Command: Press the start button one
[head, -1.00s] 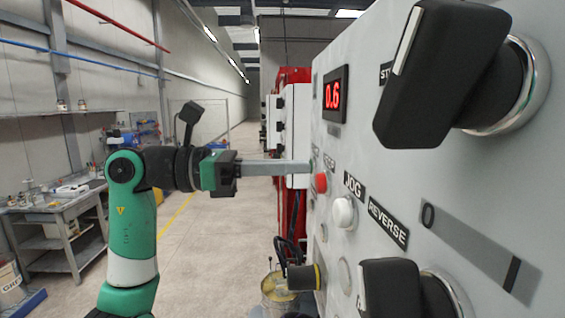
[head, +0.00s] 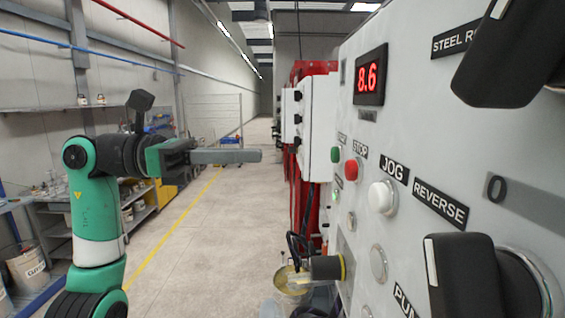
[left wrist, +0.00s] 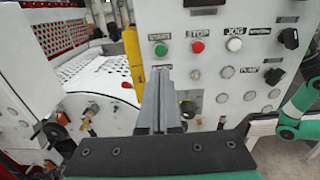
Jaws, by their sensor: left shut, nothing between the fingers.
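The green start button (head: 335,154) is on the grey control panel (head: 400,120), left of the red stop button (head: 351,169). It also shows in the left wrist view (left wrist: 161,49), below a partly readable label. My left gripper (head: 258,156) is shut and empty, its long grey fingers pointing at the panel. In the head view a gap separates the fingertips from the panel and the button is uncovered. In the left wrist view the fingertips (left wrist: 159,72) appear just below the green button. My right gripper is not in view.
The white jog button (head: 382,197) is right of stop. Large black selector knobs (head: 465,275) project from the panel. A red digital display (head: 370,78) is lit. A dark cylinder (head: 326,267) and a bucket (head: 290,282) are below. The aisle floor behind is clear.

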